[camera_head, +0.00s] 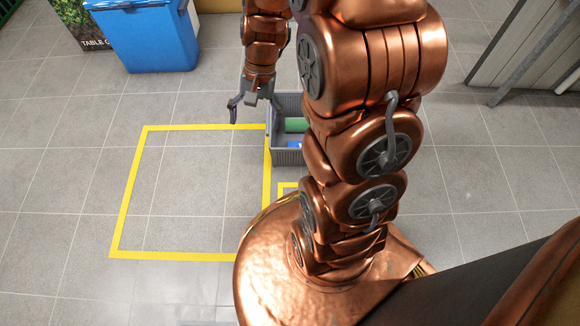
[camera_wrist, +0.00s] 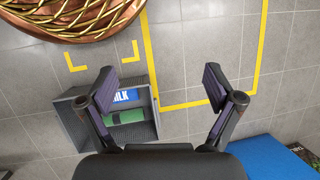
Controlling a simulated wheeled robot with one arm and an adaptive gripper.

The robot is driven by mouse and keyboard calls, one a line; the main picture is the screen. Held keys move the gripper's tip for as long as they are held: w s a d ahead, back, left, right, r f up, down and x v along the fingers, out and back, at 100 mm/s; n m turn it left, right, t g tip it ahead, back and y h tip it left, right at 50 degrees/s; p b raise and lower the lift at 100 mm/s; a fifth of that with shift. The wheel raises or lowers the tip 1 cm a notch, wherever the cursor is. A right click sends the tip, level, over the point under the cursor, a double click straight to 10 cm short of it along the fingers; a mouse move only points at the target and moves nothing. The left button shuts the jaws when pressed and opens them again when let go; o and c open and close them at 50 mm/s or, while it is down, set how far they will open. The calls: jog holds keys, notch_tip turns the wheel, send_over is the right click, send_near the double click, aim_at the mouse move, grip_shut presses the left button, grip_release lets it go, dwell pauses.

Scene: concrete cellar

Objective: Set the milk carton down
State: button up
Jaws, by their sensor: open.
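The milk carton (camera_wrist: 127,96), blue and white with part of the word MILK showing, lies in a grey crate (camera_wrist: 148,92) in the wrist view. The crate (camera_head: 287,158) also shows in the head view, partly hidden by my arm, with a blue patch of the carton (camera_head: 294,145) inside. My gripper (camera_wrist: 159,78) is open, with nothing between its fingers. In the wrist view its left finger crosses the crate, and its right finger is over the bare floor. In the head view my gripper (camera_head: 254,103) is at the crate's upper left.
A green object (camera_wrist: 125,116) lies beside the carton in the crate. Yellow tape (camera_head: 127,190) marks a large empty rectangle on the tiled floor left of the crate. A blue bin (camera_head: 155,38) stands at the upper left. Grey panels (camera_head: 530,45) stand at the upper right.

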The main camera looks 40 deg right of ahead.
jog(key=s+a+r+n+g+h, duration=0.1)
jog(key=s+r+n, duration=0.3)
jog(key=s, duration=0.5)
jog(key=s+a+r+n+h, duration=0.2)
jog(key=s+a+r+n, duration=0.1)
jog(key=s, duration=0.7)
jog(key=shift+s+a+r+n+g+h, duration=0.2)
jog(key=shift+r+n+g+h, duration=0.2)
jog(key=shift+r+n, duration=0.35)
notch_tip(320, 180, up, 41)
jog(key=t+p, duration=0.1)
jog(key=p, duration=3.7)
jog(key=shift+w+d+f+t+p, duration=0.15)
jog(key=shift+w+t+p, duration=0.25)
